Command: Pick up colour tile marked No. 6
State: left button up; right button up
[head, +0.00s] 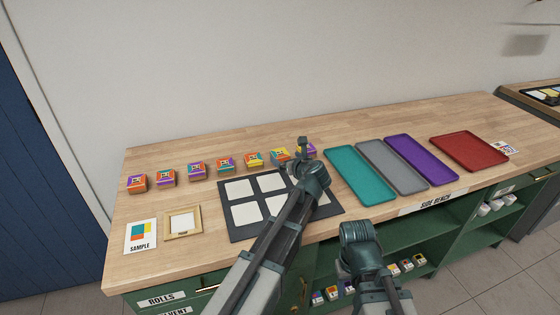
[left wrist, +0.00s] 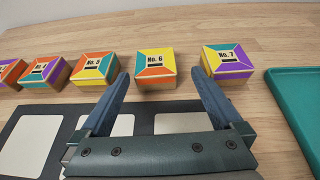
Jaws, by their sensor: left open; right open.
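Tile No. 6 (left wrist: 155,66), a small block with a yellow top, orange and teal edges and a black number label, sits on the wooden bench. In the head view the tile (head: 280,155) is near the right end of the tile row. My left gripper (left wrist: 160,74) is open and empty; in the left wrist view its fingers point toward No. 6, one to each side and nearer the camera. In the head view my left gripper (head: 303,146) is at the row's right end. My right arm shows at the bench's front, but its fingers are hidden.
Tile No. 7 (left wrist: 228,60) stands close right of No. 6, tile No. 5 (left wrist: 95,68) to its left. A dark board (head: 239,228) with white squares lies in front. Teal (head: 360,180), grey, purple and red trays are to the right; a sample card (head: 141,236) is at left.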

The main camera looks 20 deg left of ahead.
aim_at(283, 157)
pick_arm(q)
jog(key=shift+w+a, duration=0.2)
jog(key=b+x, duration=0.2)
jog(key=x, duration=0.3)
jog(key=shift+a+f, duration=0.15)
jog(key=shift+a, duration=0.15)
jog(key=shift+s, duration=0.15)
jog(key=c, duration=1.4)
jog(key=shift+o, duration=0.2)
